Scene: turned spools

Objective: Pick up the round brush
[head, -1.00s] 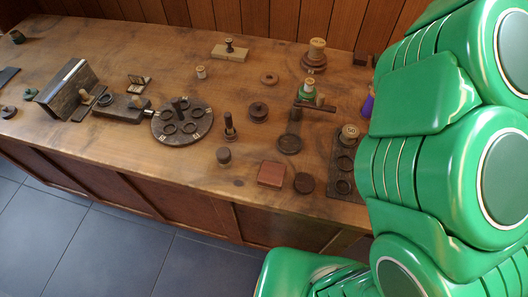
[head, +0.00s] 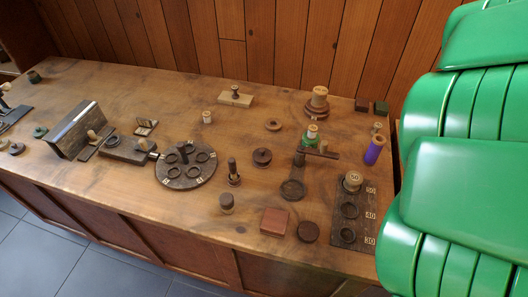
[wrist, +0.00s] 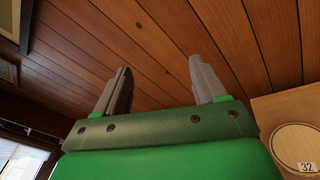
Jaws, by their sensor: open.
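No object on the wooden table is clearly recognisable as the round brush at this size. A short round piece (head: 227,203) with a brown body stands near the table's front edge, left of a red-brown block; I cannot tell whether it is the brush. My gripper (wrist: 160,75) shows in the wrist view with its two fingers wide apart and nothing between them. Wooden planks fill the view beyond the fingers. The gripper is out of the head view, where only my green arm shows at the right, so its distance from the tabletop pieces cannot be judged.
The table (head: 100,205) carries a round tray with rings (head: 185,178), a red-brown block (head: 274,221), a dark disc (head: 308,231), a numbered board (head: 369,212), a purple-wrapped spool (head: 374,152) and a slanted stand (head: 77,128). Bare wood lies along the front left.

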